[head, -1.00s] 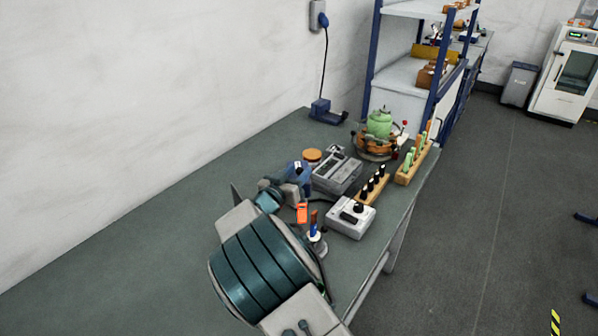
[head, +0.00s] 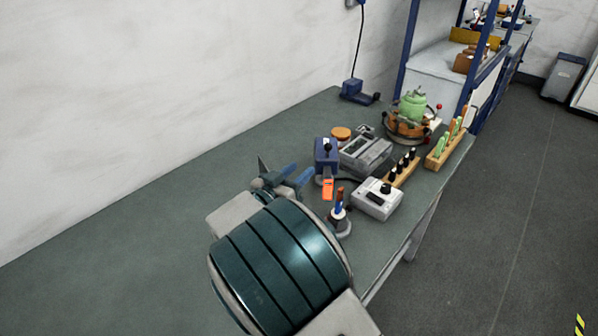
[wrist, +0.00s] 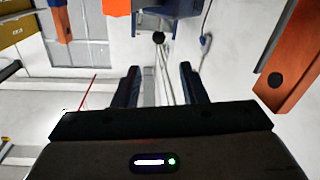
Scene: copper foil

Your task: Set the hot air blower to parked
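No readable label marks the hot air blower. The likeliest match is a blue upright unit (head: 325,153) with a black knob on top and an orange tab (head: 328,189) at its lower front, standing mid-bench. My gripper (head: 296,177) is just left of this unit in the head view, apart from it. In the wrist view the two dark fingers of my gripper (wrist: 161,84) are spread with nothing between them. The black knob (wrist: 158,38) shows beyond the gap, below the blue unit (wrist: 184,20) at the top edge. Its exact setting cannot be told.
A grey instrument (head: 365,152), a white dial box (head: 376,199) and a small tool stand (head: 340,222) crowd the right side. The bench (head: 190,200) is clear on the left.

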